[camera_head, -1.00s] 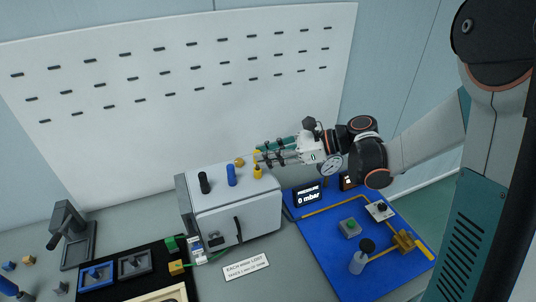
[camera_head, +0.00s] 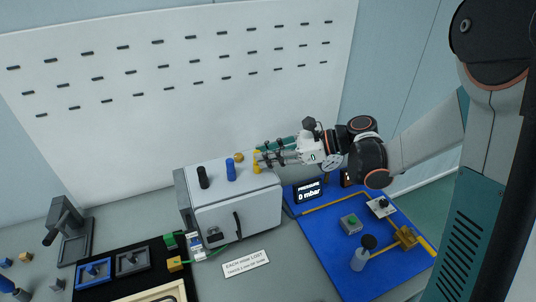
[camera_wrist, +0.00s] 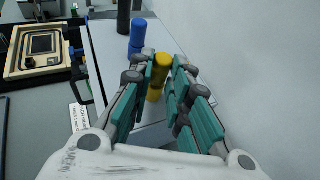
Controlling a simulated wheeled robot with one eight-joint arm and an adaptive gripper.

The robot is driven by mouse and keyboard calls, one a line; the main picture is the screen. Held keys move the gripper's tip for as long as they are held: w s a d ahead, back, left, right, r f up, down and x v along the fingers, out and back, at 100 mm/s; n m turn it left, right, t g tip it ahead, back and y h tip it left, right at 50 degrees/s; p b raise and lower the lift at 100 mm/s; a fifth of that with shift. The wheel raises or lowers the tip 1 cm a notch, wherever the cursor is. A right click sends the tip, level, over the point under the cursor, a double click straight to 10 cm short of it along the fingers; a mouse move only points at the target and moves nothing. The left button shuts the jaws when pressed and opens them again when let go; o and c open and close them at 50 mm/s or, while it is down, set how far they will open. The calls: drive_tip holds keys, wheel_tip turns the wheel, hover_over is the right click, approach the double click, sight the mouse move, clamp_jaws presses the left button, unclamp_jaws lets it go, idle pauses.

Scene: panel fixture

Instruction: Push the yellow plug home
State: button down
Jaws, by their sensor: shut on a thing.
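The yellow plug (camera_head: 256,167) stands upright at the right end of the grey box's top (camera_head: 215,181). My gripper (camera_head: 260,159) reaches in from the right, and its fingers are shut on the plug's upper part. In the wrist view the yellow plug (camera_wrist: 161,66) sits between the fingertips (camera_wrist: 159,78), its round top showing above them. A yellow lower part shows below the fingers. How deep it sits in the box is hard to tell. A blue plug (camera_head: 231,170) and a black plug (camera_head: 203,177) stand to its left.
A blue board (camera_head: 330,244) with a pressure display (camera_head: 309,191) reading 0 mbar lies to the right. A white slotted panel (camera_head: 130,140) stands behind. A label plate (camera_head: 246,263) lies in front.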

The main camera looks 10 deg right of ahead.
drive_tip(key=shift+f, duration=0.25)
drive_tip(key=c, duration=1.4)
unclamp_jaws()
